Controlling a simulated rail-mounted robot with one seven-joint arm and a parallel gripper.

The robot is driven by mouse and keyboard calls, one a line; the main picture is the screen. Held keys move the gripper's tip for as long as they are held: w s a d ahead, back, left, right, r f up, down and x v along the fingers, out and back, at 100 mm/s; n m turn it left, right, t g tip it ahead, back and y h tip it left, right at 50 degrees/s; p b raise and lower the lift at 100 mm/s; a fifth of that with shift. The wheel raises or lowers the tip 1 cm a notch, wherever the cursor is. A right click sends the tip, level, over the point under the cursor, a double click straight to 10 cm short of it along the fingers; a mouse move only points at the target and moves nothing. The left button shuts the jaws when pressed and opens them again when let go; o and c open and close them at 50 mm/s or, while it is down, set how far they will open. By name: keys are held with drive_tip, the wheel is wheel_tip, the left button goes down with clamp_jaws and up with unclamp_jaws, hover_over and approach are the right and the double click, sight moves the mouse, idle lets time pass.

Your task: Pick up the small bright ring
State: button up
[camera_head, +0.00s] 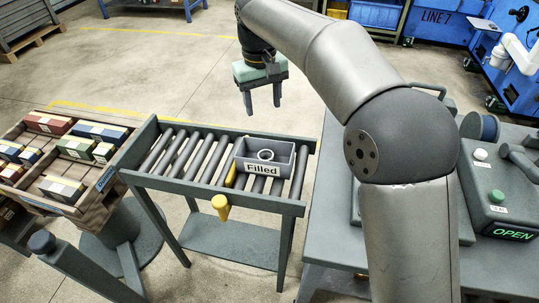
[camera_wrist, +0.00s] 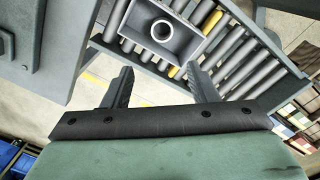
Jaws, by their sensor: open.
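The small bright ring (camera_head: 265,155) lies in a grey bin labelled "Filled" (camera_head: 263,169) on the roller conveyor. In the wrist view the ring (camera_wrist: 162,37) shows as a pale circle with a dark centre, and the bin (camera_wrist: 140,43) around it is partly cut off by the top edge. My gripper (camera_head: 262,108) hangs above the conveyor, a clear gap above the bin and beyond it in the head view. Its fingers (camera_wrist: 159,90) are spread apart with nothing between them.
The roller conveyor (camera_head: 170,181) has a yellow handle (camera_head: 221,205) at its front. A rack of coloured boxes (camera_head: 62,160) stands at the left. A bench with a machine reading "OPEN" (camera_head: 507,205) stands at the right. Rollers left of the bin are clear.

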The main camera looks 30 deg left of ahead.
hover_over(265, 151)
drive_tip(key=s+d, duration=0.1)
wheel_tip(265, 151, down, 12)
drive_tip(key=shift+s+d+f, duration=0.1)
drive_tip(key=shift+s+f, duration=0.05)
drive_tip(key=shift+f, duration=1.2)
drive_tip(key=shift+s+f, duration=0.15)
drive_tip(key=shift+f, duration=1.15)
drive_tip(key=c, duration=0.8)
